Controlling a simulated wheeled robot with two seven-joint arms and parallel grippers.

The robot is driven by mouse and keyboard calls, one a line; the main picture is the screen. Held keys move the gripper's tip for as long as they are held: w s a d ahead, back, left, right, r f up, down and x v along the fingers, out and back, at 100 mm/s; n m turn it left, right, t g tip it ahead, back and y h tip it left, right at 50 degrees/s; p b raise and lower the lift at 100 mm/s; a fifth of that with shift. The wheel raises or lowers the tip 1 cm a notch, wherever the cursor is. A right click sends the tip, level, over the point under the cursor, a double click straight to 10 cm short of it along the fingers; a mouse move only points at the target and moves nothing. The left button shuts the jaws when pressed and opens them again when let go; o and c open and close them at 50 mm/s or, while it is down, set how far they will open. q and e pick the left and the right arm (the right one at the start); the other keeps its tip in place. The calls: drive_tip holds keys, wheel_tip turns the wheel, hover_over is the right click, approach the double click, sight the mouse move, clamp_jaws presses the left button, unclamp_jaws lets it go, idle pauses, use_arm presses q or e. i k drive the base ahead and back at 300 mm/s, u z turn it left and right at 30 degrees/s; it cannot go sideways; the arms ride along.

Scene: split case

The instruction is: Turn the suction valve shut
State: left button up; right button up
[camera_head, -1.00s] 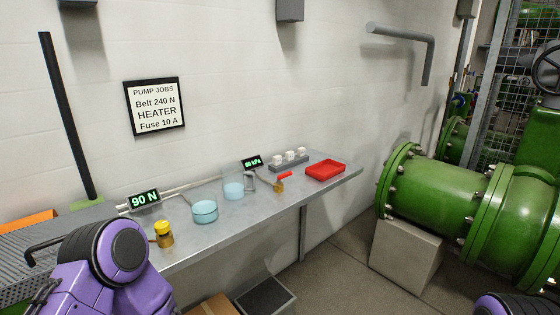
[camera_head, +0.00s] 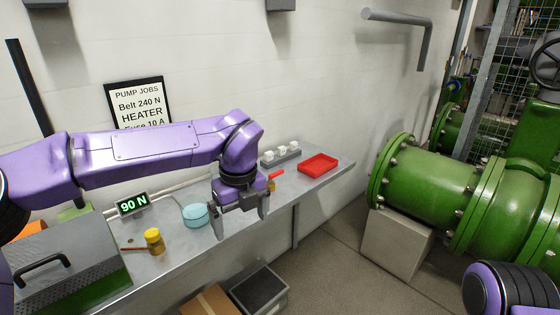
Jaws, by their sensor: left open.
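A small brass valve (camera_head: 271,186) with a red lever (camera_head: 277,175) stands on the grey bench, left of a red tray. The lever points to the right and slightly up. My left gripper (camera_head: 240,218) is open and empty, with its fingers pointing down over the front part of the bench. It is to the left of the valve and nearer to me in the picture, apart from it. My left arm hides the kPa display and the clear container near the valve. My right gripper is out of view; part of my right arm shows at the lower right.
On the bench (camera_head: 178,262) are a blue dish (camera_head: 195,216), a yellow-capped jar (camera_head: 154,241), a 90 N display (camera_head: 132,204), a red tray (camera_head: 318,164) and a grey block with white pieces (camera_head: 280,155). A large green pipe (camera_head: 430,188) stands right. Boxes sit below the bench.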

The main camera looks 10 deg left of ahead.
sight(278, 173)
drive_tip(key=i, duration=1.25)
